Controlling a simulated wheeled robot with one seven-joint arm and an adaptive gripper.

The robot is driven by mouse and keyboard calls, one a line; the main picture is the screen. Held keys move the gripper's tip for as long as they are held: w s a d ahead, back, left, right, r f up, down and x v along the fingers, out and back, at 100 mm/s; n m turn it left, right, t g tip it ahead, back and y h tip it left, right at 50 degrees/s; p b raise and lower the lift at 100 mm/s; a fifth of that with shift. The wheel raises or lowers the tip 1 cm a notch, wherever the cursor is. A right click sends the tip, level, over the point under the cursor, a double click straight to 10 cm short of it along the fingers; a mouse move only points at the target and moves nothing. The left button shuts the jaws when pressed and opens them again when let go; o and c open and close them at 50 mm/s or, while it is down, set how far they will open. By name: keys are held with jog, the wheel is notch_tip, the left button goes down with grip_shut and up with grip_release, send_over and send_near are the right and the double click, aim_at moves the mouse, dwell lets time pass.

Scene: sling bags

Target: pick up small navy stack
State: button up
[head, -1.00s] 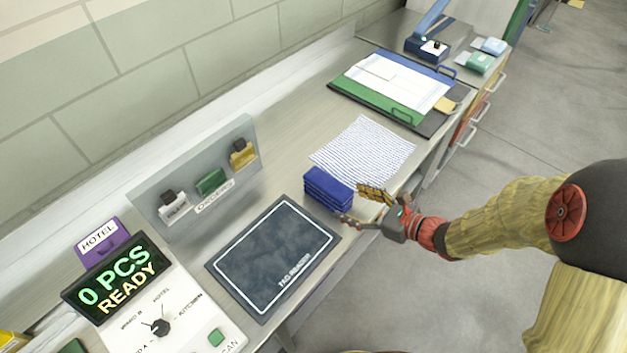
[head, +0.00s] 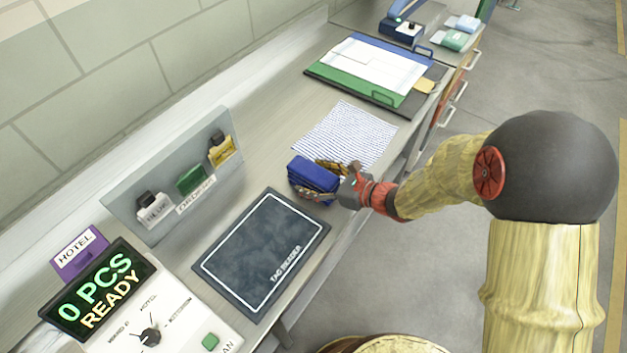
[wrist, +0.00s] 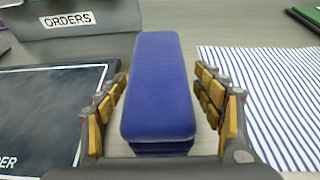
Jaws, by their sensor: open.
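The small navy stack (head: 312,174) lies on the steel counter between the dark tag reader pad and a striped sheet. In the wrist view the navy stack (wrist: 158,85) is a long blue block of several layers, pointing away from me. My gripper (head: 328,181) is at the stack, with one finger on each side of it. In the wrist view my gripper (wrist: 163,110) is open, its yellow-padded fingers left and right of the stack. A narrow gap shows on each side near the fingers. The stack's underside is hidden.
The tag reader pad (head: 262,250) lies to the left and the striped sheet (head: 347,135) to the right. An orders rack (head: 180,180) stands behind. A display reading 0 PCS READY (head: 97,290) is at lower left. A green and blue folder (head: 375,72) lies farther along the counter.

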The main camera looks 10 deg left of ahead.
jog(key=shift+c, duration=0.3)
jog(key=shift+r, duration=0.1)
jog(key=c, duration=1.4)
